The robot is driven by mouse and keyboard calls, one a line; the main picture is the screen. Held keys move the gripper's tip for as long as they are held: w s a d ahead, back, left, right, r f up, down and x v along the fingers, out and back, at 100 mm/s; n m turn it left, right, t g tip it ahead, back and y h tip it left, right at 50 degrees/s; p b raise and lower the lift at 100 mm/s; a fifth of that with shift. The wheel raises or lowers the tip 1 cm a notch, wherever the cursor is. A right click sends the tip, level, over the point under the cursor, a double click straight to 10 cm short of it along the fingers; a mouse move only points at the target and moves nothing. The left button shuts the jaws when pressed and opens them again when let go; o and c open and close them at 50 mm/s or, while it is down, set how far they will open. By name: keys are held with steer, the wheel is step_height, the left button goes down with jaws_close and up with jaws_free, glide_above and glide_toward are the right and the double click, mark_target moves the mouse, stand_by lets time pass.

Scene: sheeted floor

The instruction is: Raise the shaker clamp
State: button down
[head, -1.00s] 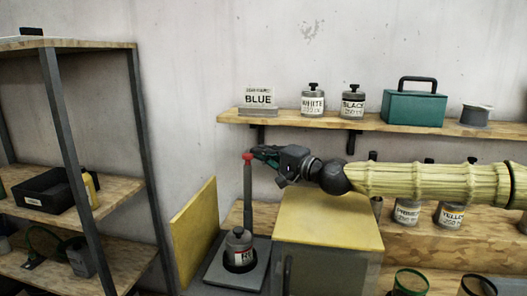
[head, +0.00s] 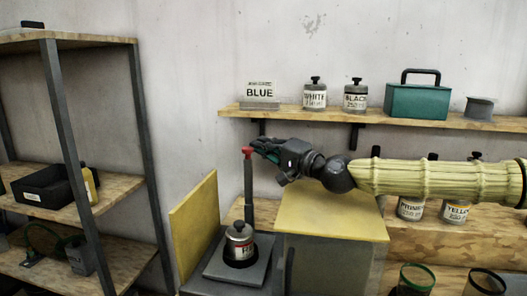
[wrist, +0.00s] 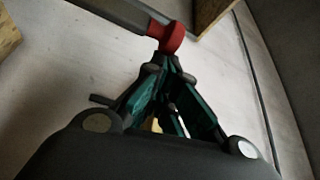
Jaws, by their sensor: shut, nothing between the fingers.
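The shaker clamp shows as an upright grey post (head: 248,190) with a red knob (head: 248,152) at its top. A metal paint can (head: 241,240) stands on the grey shaker plate (head: 217,262) at the foot of the post. Its label is partly readable. My gripper (head: 255,146) is level with the red knob, just to its right in the head view. In the wrist view my dark green fingers (wrist: 163,72) are shut, with tips close under the red knob (wrist: 172,38). I cannot tell whether they touch it. Nothing shows between them.
A yellow-topped cabinet (head: 335,212) stands below my arm. A yellow panel (head: 194,230) stands left of the shaker. Wall shelf (head: 310,112) behind holds tins and a green toolbox (head: 417,102). A shelf rack (head: 95,120) is at the left.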

steer(key=s+a+n+b, duration=0.1)
steer(key=s+b, duration=0.3)
steer(key=s, duration=0.2)
steer(key=shift+a+n+y+b, duration=0.3)
steer(key=shift+a+y+b, duration=0.05)
steer(key=shift+y, duration=0.05)
steer(key=shift+f, duration=0.1)
stand_by(0.4)
steer(key=w+d+r, duration=0.2)
steer(key=w, duration=0.1)
steer(key=v, duration=0.3)
steer(key=b+v, duration=0.1)
steer(key=v, duration=0.2)
steer(key=f+v, duration=0.1)
steer(key=v, duration=0.2)
steer(key=shift+s+d+f, duration=0.15)
steer(key=shift+s, duration=0.05)
